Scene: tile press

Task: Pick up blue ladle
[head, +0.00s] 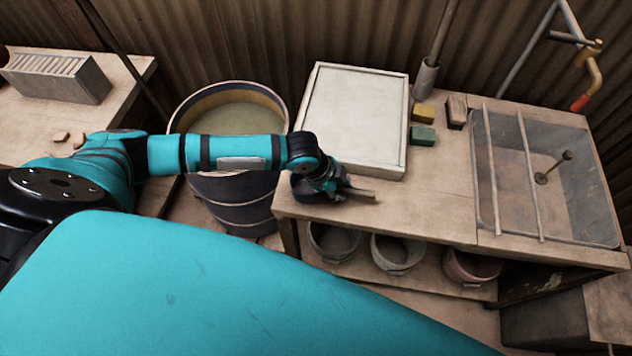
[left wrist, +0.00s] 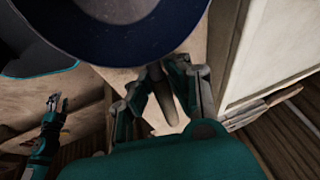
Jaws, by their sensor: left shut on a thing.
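The blue ladle (head: 304,190) is at the front left corner of the workbench, its dark blue bowl left of my left gripper (head: 338,190) and its grey-brown handle reaching out to the right. My left gripper is shut on the handle close to the bowl. In the left wrist view the bowl's dark blue rim (left wrist: 135,50) fills the top, and the handle (left wrist: 165,98) runs between the fingers. I cannot tell whether the ladle touches the bench. My right gripper (left wrist: 56,102) shows small at the left of that view, fingers apart and empty.
A white framed board (head: 355,115) lies just behind the gripper. A wooden tub (head: 235,205) stands left of the workbench (head: 440,195). Yellow and green blocks (head: 423,124) and a sink basin (head: 560,205) are to the right. Several buckets (head: 398,252) sit below.

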